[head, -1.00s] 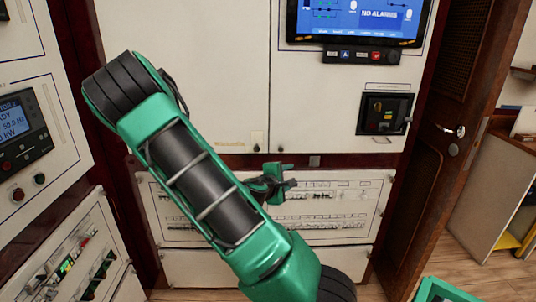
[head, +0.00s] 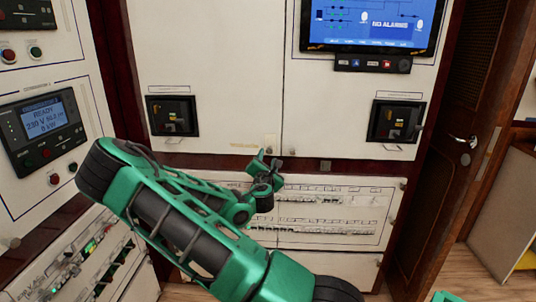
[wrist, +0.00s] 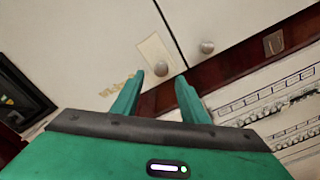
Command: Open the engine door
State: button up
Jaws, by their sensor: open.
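A brown wooden door (head: 436,190) with a metal lever handle (head: 463,140) stands at the right in the head view. White cabinet doors (head: 215,60) face me in the middle; no label shows which door is the engine door. My gripper (head: 266,170) is open and empty, in front of the lower edge of these cabinet doors. In the wrist view my gripper (wrist: 160,92) has its fingers apart, pointing toward two small round knobs, a nearer one (wrist: 161,69) and a farther one (wrist: 207,47). The nearer knob sits on a pale plate, just beyond the fingertips.
Two black breakers, left (head: 173,116) and right (head: 396,121), sit in the white fronts. A blue screen (head: 370,25) is above the right one. A breaker-row panel (head: 335,212) lies below. A control cabinet (head: 45,125) stands close on the left. Wooden floor shows at the right.

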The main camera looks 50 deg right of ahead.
aim_at(269, 152)
jog(key=shift+x, duration=3.2)
jog(key=shift+s, duration=0.1)
grip_shut()
